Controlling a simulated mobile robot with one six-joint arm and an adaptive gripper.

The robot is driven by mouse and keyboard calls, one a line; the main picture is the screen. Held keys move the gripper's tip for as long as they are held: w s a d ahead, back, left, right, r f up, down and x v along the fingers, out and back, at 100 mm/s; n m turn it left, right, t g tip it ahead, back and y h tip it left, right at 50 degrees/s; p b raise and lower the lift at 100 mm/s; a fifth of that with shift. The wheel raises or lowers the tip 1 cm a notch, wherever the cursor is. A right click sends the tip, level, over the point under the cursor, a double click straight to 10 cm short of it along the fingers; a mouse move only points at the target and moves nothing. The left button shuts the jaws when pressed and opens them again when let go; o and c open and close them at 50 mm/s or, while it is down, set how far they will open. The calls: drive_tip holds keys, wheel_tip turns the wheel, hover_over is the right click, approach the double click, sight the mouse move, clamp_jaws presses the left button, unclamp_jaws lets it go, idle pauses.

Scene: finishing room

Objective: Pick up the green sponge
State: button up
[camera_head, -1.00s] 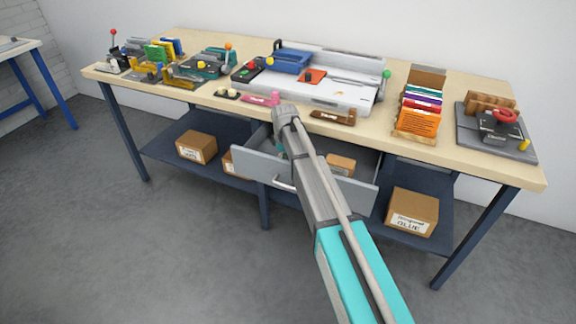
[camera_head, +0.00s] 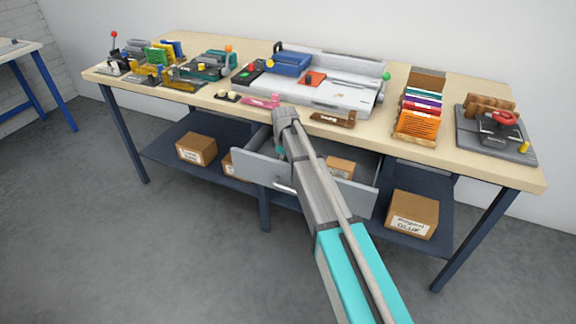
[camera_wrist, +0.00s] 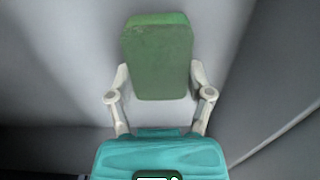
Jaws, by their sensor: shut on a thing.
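The green sponge (camera_wrist: 157,62) is in the wrist view, upright in the picture between the two pale fingers of my gripper (camera_wrist: 157,85). The fingers press on its left and right sides, so my gripper is shut on it. Grey surfaces of the drawer (camera_head: 262,171) lie around and behind the sponge; I cannot tell whether it touches them. In the head view my arm reaches to the open drawer under the workbench, and my arm hides most of my gripper and the sponge.
The workbench (camera_head: 400,149) carries a large white trimmer (camera_head: 330,92), a rack of colored folders (camera_head: 418,112) and several small tools. Cardboard boxes stand on the lower shelf, one at the right (camera_head: 412,214) and one at the left (camera_head: 196,149). The floor in front is clear.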

drive_tip(key=shift+r, duration=0.15)
wheel_tip(320, 180, up, 10)
drive_tip(key=p, duration=1)
idle(0.6)
drive_tip(key=shift+o, duration=0.3)
drive_tip(key=c, duration=0.4)
drive_tip(key=shift+c, duration=0.2)
wheel_tip(320, 180, up, 26)
drive_tip(key=p, duration=2.6)
drive_tip(key=shift+r+p, duration=0.15)
drive_tip(key=shift+p, duration=0.2)
